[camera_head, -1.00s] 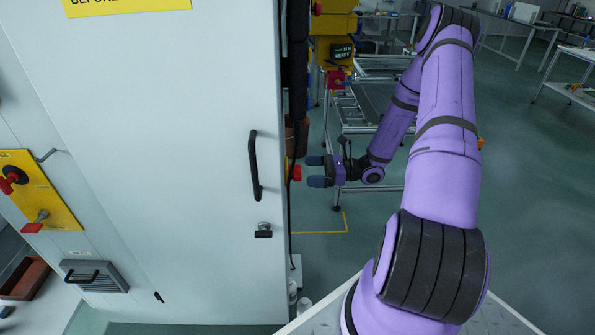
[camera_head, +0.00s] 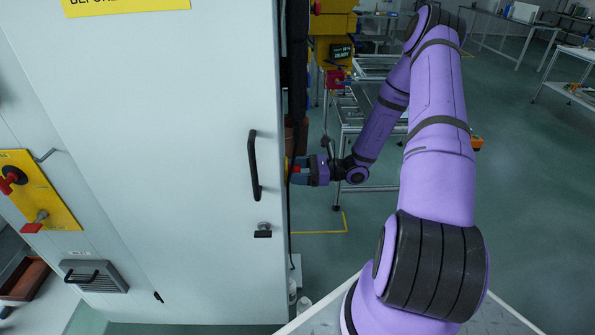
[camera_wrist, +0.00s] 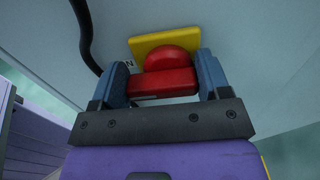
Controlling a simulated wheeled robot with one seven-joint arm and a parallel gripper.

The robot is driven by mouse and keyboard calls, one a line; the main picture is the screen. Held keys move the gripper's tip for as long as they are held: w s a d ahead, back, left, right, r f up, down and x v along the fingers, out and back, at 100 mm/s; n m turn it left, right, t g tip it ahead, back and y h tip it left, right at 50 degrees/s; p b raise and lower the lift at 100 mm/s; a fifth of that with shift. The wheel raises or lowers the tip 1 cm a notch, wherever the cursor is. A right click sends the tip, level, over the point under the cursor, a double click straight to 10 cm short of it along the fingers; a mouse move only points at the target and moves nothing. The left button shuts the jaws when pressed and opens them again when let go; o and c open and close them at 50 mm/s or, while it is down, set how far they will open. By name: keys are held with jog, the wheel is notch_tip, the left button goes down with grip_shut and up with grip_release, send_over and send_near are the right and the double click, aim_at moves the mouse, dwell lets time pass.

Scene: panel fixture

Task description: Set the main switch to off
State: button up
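The main switch is a red handle on a yellow plate. In the wrist view the red handle (camera_wrist: 163,82) lies straight ahead, its bar lying across the picture, with the yellow plate (camera_wrist: 150,45) behind it. Part of a label ending in "N" shows at the plate's left edge. My gripper (camera_wrist: 163,80) has its blue fingers on either side of the handle, very close to its ends; firm contact cannot be told. In the head view my gripper (camera_head: 298,170) is at the cabinet's right side, with a bit of red handle (camera_head: 295,169) between the fingers.
The tall pale cabinet (camera_head: 190,130) fills the left, with a black door handle (camera_head: 254,165) near its right edge. A yellow panel (camera_head: 45,195) with red knobs is at far left. Open floor lies right.

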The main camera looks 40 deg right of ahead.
jog(key=shift+n, duration=0.4)
jog(key=n, duration=0.3)
jog(key=shift+s+a+f+n, duration=0.1)
jog(key=shift+f+n, duration=0.05)
jog(key=shift+n, duration=0.25)
jog(key=n, duration=0.4)
jog(key=shift+f, duration=0.2)
jog(key=n, duration=0.5)
jog(key=shift+f, duration=0.25)
jog(key=n, duration=0.4)
jog(key=shift+f, duration=0.2)
jog(key=shift+n, duration=0.3)
jog(key=o, duration=0.9)
jog(key=shift+o, duration=0.2)
jog(key=v, duration=1.1)
